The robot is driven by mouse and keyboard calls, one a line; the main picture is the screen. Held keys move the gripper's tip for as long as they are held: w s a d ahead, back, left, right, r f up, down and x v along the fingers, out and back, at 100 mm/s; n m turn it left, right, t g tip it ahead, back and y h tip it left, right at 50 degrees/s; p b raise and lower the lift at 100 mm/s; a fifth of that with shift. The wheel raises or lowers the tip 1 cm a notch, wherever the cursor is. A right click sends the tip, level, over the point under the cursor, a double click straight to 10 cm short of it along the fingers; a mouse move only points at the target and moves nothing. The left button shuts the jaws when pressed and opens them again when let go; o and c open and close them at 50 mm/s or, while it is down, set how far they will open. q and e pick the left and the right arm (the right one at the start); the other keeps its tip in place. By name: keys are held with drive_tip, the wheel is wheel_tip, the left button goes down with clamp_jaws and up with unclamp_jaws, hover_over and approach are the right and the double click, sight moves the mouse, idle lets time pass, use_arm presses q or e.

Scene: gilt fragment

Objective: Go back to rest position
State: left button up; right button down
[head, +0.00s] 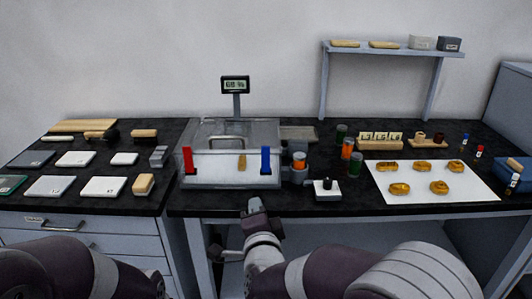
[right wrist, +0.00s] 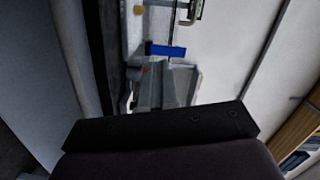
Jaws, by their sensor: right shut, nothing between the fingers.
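My right gripper (head: 256,206) is shut and empty. In the head view it is in front of the bench's front edge, below the clear-walled box, and touches nothing that I can make out. In the right wrist view the gripper's grey fingers (right wrist: 167,86) point toward the blue-handled part of the box. My left arm (head: 65,268) shows at the lower left of the head view, but its gripper is out of sight.
The clear-walled box (head: 215,172) with red and blue handles stands mid-bench, a display (head: 235,85) behind it. Pads and brushes lie left. A white sheet (head: 432,200) with several gold pieces lies right, near small jars. A shelf (head: 390,50) stands behind. The black worktop's edge (head: 350,210) is close.

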drive_tip(key=s+d+f+n+g+y, duration=0.1)
drive_tip(key=s+f+n+g+y, duration=0.1)
drive_tip(key=s+f+n+g, duration=0.75)
drive_tip(key=s+d+f+n+g+h, duration=0.2)
drive_tip(key=s+d+f+n+g, duration=0.1)
drive_tip(key=s+d, duration=0.4)
drive_tip(key=s+d+f+n+g+h, duration=0.2)
drive_tip(key=s+d+f+n+g, duration=0.1)
drive_tip(key=s+d, duration=0.4)
use_arm(q)
wheel_tip(320, 180, up, 17)
drive_tip(key=p, duration=1.7)
use_arm(e)
drive_tip(key=w+d+r+m, duration=0.1)
drive_tip(key=d+r, duration=0.1)
drive_tip(key=r, duration=0.6)
drive_tip(key=d+r, duration=0.3)
drive_tip(key=r, duration=0.6)
drive_tip(key=shift+w+d+r+m, duration=0.15)
drive_tip(key=shift+w+r+m, duration=0.15)
drive_tip(key=shift+w+m, duration=0.05)
use_arm(q)
drive_tip(key=shift+o, duration=0.3)
drive_tip(key=shift+r, duration=0.1)
